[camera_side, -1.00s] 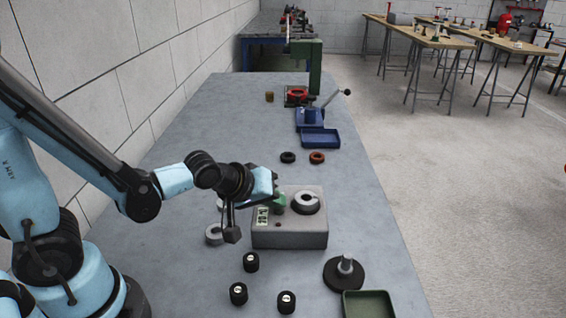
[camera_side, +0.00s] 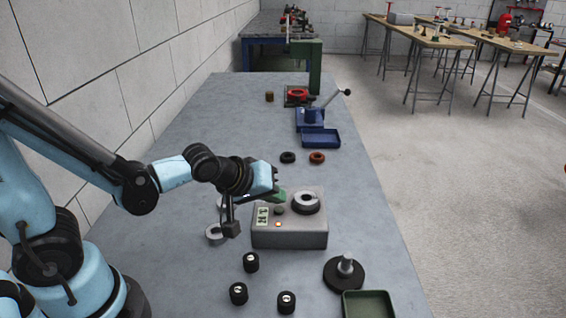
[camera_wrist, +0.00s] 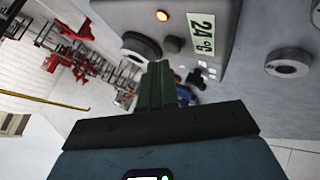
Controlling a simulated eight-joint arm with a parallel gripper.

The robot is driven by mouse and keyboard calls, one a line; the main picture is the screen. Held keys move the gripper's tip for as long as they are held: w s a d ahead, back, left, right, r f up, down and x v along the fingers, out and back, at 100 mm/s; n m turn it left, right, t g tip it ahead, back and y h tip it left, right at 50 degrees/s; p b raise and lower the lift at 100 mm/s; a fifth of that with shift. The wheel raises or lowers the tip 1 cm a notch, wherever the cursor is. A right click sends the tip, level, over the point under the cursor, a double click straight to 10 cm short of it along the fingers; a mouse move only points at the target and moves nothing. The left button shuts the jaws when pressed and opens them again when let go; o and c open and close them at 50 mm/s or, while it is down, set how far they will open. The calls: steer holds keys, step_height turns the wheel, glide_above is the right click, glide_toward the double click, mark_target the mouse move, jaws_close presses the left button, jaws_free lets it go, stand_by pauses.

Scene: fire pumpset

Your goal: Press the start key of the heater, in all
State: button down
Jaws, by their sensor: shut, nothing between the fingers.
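The heater (camera_side: 290,235) is a grey box on the bench with a metal ring (camera_side: 306,202) on its top. A round greenish-grey key (camera_side: 279,210) sits on its top beside the display (camera_side: 262,216). An orange lamp (camera_side: 278,224) glows on it. My gripper (camera_side: 281,197) has green fingers, shut and empty, just above and behind the key. The fingers (camera_wrist: 158,72) also show in the wrist view, apart from the key (camera_wrist: 175,44).
A grey ring (camera_side: 215,234) lies left of the heater. Several black knobbed parts (camera_side: 251,262) stand in front, with a black flanged part (camera_side: 344,273) and a green tray (camera_side: 368,303) to the right.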

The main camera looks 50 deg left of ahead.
steer(key=shift+r, duration=0.1)
steer(key=shift+r, duration=2.5)
steer(key=m+g, duration=0.2)
steer(key=m, duration=0.5)
glide_toward(274, 214)
step_height(274, 214, up, 3)
steer(key=a, duration=0.3)
steer(key=shift+s+a+m, duration=0.1)
steer(key=shift+s+m, duration=0.6)
steer(key=shift+s, duration=0.1)
